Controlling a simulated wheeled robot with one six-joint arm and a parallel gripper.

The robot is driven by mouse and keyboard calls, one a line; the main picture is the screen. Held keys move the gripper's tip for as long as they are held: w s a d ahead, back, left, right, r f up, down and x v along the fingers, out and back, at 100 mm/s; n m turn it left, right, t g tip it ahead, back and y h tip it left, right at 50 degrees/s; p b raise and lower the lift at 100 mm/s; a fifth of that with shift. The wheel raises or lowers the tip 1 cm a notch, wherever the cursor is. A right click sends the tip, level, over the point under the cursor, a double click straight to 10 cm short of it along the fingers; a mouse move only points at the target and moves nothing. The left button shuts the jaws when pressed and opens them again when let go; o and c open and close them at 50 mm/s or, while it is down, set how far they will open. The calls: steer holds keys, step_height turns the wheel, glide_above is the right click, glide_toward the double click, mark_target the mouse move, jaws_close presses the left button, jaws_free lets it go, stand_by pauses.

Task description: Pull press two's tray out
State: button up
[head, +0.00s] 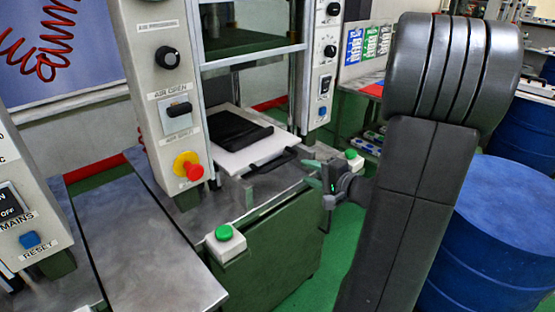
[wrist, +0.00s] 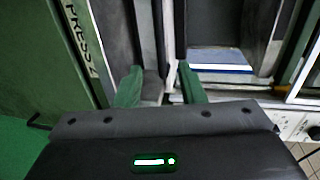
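Press two's tray (head: 256,150) is a pale flat plate on the press's bed in the head view. A black mould (head: 236,131) lies on its back part, and a dark handle bar (head: 268,163) runs along its front. My gripper (head: 309,174), with green fingertips, is just right of the handle's right end, in front of the press. In the wrist view my gripper (wrist: 159,88) has its fingers spread, with a gap between them. A dark bar, seemingly the handle (wrist: 153,80), shows at that gap. I cannot tell whether it touches either finger.
Green start buttons (head: 224,232) stand on the press's front corners. A control panel with a red emergency stop (head: 194,172) is left of the tray. A blue drum (head: 495,235) stands at the right. Green floor (head: 340,235) shows in front of the press.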

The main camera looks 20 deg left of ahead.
mark_target(283, 163)
steer(key=p+x, duration=0.1)
steer(key=x, duration=1.2)
steer(key=shift+w+a, duration=0.15)
steer(key=shift+a, duration=0.15)
jaws_close()
steer(key=shift+d, duration=0.1)
